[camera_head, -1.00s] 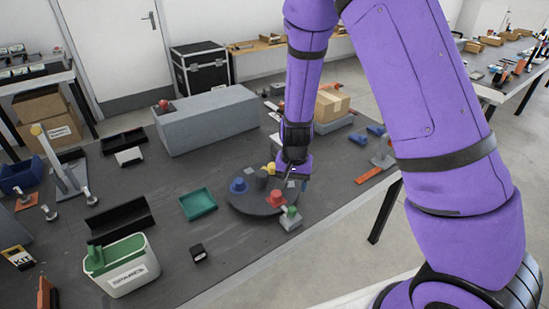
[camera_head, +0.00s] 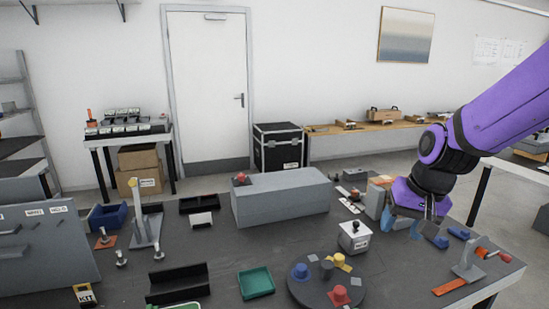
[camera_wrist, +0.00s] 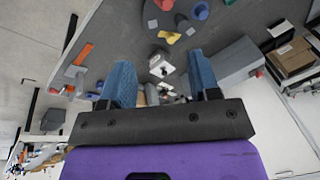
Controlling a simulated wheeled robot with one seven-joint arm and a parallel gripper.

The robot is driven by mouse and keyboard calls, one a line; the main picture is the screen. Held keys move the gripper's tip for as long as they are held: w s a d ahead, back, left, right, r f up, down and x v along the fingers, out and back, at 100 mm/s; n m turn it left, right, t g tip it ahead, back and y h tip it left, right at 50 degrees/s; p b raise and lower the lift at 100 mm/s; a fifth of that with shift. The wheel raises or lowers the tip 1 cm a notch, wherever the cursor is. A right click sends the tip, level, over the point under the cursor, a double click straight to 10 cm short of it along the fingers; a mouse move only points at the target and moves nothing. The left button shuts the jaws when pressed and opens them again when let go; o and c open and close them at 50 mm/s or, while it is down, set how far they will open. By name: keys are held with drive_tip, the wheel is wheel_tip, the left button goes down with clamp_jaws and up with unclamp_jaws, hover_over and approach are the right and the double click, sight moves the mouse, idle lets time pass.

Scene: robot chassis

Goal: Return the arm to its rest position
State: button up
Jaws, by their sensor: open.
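My gripper (camera_head: 416,228) is at the right in the head view, above the right part of the dark worktable (camera_head: 215,230). In the wrist view my gripper (camera_wrist: 160,88) shows two blue fingers set wide apart, with nothing held between them. A white box with a dark knob (camera_wrist: 161,66) shows beyond the gap between the fingers. In the head view the same white box (camera_head: 354,238) stands on the table to the left of my gripper. My purple arm reaches in from the right edge.
A round dark turntable (camera_head: 318,292) with coloured pieces is at the table's front. A long grey block (camera_head: 282,203) stands behind it. A green tray (camera_head: 256,283) and a black tray (camera_head: 178,284) lie to the left. A grey stand (camera_head: 468,262) is near the right edge.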

drive_tip(key=s+d+r+n+t+h, duration=0.1)
drive_tip(key=s+d+r, duration=0.1)
drive_tip(key=s+r, duration=0.4)
drive_tip(key=s+d+r+n+t, duration=0.1)
drive_tip(key=s+d+r, duration=0.2)
drive_tip(key=s+r, duration=0.3)
drive_tip(key=s, duration=0.5)
drive_tip(key=shift+t+h, duration=0.4)
